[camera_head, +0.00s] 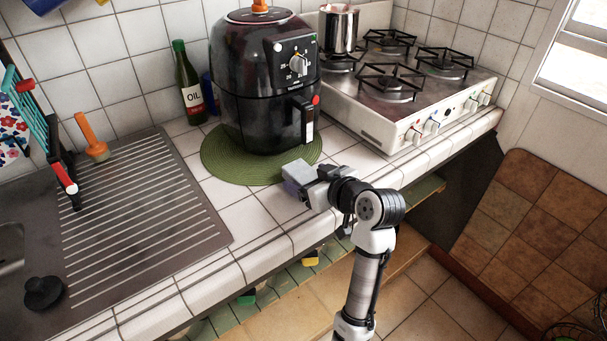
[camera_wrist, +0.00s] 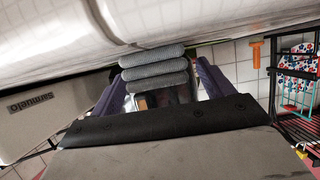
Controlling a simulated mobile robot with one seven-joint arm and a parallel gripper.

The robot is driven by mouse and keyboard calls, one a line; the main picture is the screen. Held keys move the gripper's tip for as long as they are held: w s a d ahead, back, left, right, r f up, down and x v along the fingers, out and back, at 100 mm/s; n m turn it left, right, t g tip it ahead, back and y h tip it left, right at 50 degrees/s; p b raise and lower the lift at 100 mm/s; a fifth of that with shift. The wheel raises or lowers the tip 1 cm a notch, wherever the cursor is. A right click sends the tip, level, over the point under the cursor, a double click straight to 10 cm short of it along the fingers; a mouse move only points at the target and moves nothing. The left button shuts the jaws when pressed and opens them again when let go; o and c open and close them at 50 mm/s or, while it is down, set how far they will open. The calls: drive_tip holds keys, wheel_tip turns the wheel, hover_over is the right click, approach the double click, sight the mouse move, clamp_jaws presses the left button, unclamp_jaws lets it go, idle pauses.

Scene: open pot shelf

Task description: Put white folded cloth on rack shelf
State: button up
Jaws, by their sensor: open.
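My gripper (camera_head: 294,179) is above the tiled counter's front edge, near the green round mat. In the wrist view its two purple fingers (camera_wrist: 163,90) are open and spread apart. A light grey ribbed, layered bundle (camera_wrist: 153,67) shows between and just beyond the fingertips. It looks like folded cloth, but I cannot be sure it is the white one. I cannot tell whether the fingers touch it. In the head view a pale grey block (camera_head: 297,170) shows at the gripper end; I cannot tell what it is. A wire rack (camera_head: 38,112) with a patterned cloth stands at far left; which rack shelf the task means is unclear.
A black air fryer (camera_head: 262,85) stands on the green mat (camera_head: 222,158) close behind my gripper. An oil bottle (camera_head: 187,85) is beside it. The stove (camera_head: 400,95) with a metal pot (camera_head: 338,28) is at right. Open shelving (camera_head: 310,300) is below the counter.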

sight(303, 173)
drive_tip(key=shift+x, duration=1.35)
drive_tip(key=shift+r, duration=0.1)
drive_tip(key=c, duration=1.1)
wheel_tip(303, 173, up, 20)
drive_tip(key=shift+b, duration=0.55)
